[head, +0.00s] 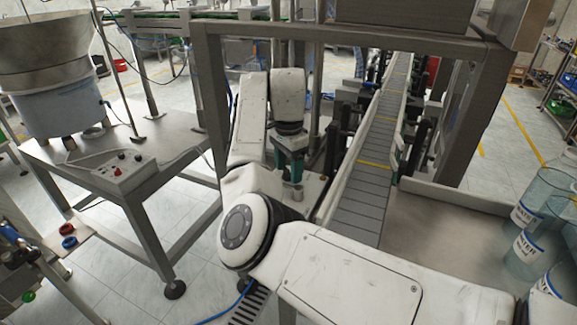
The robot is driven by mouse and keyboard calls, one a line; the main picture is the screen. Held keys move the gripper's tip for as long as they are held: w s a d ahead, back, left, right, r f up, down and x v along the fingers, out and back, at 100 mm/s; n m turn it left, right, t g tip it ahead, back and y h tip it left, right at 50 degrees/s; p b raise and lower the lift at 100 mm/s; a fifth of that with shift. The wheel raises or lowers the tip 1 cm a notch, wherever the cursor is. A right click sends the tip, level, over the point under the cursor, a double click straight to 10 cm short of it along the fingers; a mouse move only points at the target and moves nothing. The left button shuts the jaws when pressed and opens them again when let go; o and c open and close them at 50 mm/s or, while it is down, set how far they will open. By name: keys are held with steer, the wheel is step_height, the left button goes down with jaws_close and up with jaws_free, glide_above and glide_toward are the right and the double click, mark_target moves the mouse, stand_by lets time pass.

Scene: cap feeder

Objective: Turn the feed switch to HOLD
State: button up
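My gripper (297,192) points down near the middle of the picture, beside the conveyor. Its fingertips are small and partly hidden by my own arm, so I cannot tell if they are open or shut, or touch anything. A small light panel with a red button (322,177) lies just right of the gripper.
A bowl feeder (55,100) stands on the left metal table (165,150). A conveyor (362,195) runs away between rails, under a grey frame (210,90). Large water bottles (525,245) stand at the right. Red and blue rings (68,242) lie at the lower left.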

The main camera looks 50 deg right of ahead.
steer(key=c, duration=0.8)
steer(key=shift+r, duration=0.1)
steer(key=shift+c, duration=0.2)
steer(key=shift+r+n+p, duration=0.1)
steer(key=shift+n+p, duration=0.3)
steer(key=shift+p, duration=0.3)
steer(key=shift+s+r+n+p, duration=0.1)
steer(key=shift+n+p, duration=0.5)
steer(key=shift+p, duration=0.35)
steer(key=n+p, duration=0.3)
steer(key=p, duration=0.1)
steer(key=n+p, duration=0.3)
steer(key=p, duration=0.1)
steer(key=shift+n, duration=0.4)
steer(key=shift+f+n+p, duration=0.2)
steer(key=shift+n+p, duration=1)
steer(key=shift+n, duration=0.3)
